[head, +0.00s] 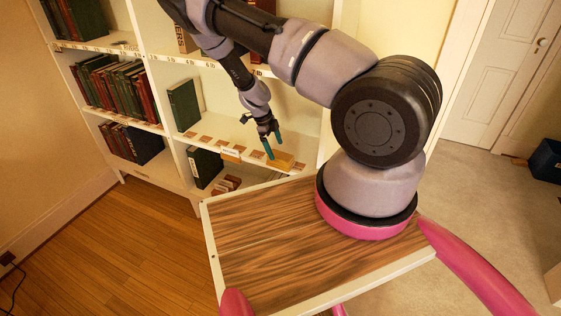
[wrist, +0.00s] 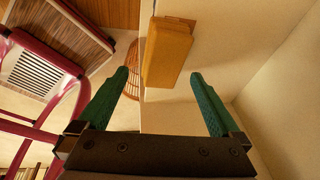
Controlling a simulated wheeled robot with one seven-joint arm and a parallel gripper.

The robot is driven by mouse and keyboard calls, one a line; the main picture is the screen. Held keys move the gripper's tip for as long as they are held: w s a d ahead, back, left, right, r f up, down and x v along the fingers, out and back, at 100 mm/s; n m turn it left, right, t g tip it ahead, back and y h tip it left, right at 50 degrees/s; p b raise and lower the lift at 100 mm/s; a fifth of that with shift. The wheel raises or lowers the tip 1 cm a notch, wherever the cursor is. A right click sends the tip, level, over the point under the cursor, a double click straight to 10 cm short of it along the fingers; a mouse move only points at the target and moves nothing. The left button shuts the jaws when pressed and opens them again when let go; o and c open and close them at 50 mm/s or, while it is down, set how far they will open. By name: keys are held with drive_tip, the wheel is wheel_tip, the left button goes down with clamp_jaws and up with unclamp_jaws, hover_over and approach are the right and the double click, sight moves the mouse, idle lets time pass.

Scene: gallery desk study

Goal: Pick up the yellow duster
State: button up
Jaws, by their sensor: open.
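The yellow duster (head: 281,161) looks like an orange-yellow block and sits at the front edge of a white shelf. In the wrist view the duster (wrist: 167,55) shows ahead of the fingertips, roughly between their lines, with its lower end near their level in the picture. My gripper (head: 273,149) has two teal fingers and is right at the duster in the head view. In the wrist view my gripper (wrist: 160,77) is open, with nothing visible between the fingers. I cannot tell whether a finger touches the duster.
The white bookcase (head: 160,125) holds several rows of books. A green book (head: 184,104) stands to the left on the same shelf. Small labels (head: 231,153) line the shelf edge. The shelf above is overhead of the gripper. The wooden floor (head: 120,240) at left is clear.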

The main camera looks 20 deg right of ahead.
sight(279, 156)
drive_tip(key=x, duration=0.7)
drive_tip(key=shift+w+d+f, duration=0.15)
drive_tip(key=c, duration=1.2)
